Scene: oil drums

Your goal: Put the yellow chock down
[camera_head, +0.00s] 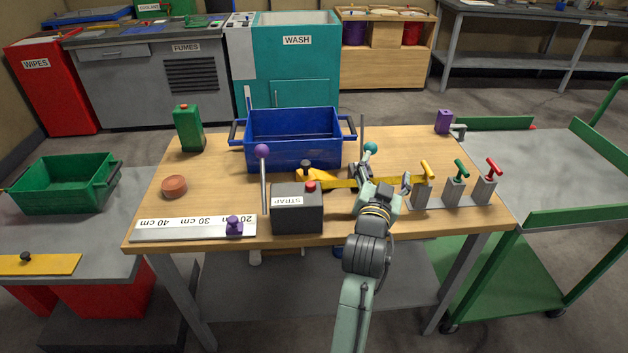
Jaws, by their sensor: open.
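A yellow wedge-like piece (314,176), which looks like the chock, rests on the wooden table just in front of the blue crate. A dark knob stands on or just behind it. A flat yellow bar (345,183) runs right from it, partly behind my gripper; I cannot tell whether the two are one piece. My gripper (386,181) is open, low over the table to the right of the wedge. Its fingers are apart, with the yellow bar showing behind them. Nothing is clearly held between them.
The blue crate (293,152) stands behind. The black STRAP box (297,213) and a purple-knobbed rod (264,185) stand left of my arm. Red, green and yellow T-handles (457,184) stand close on the right. The table's left middle is mostly clear around an orange-brown disc (174,186).

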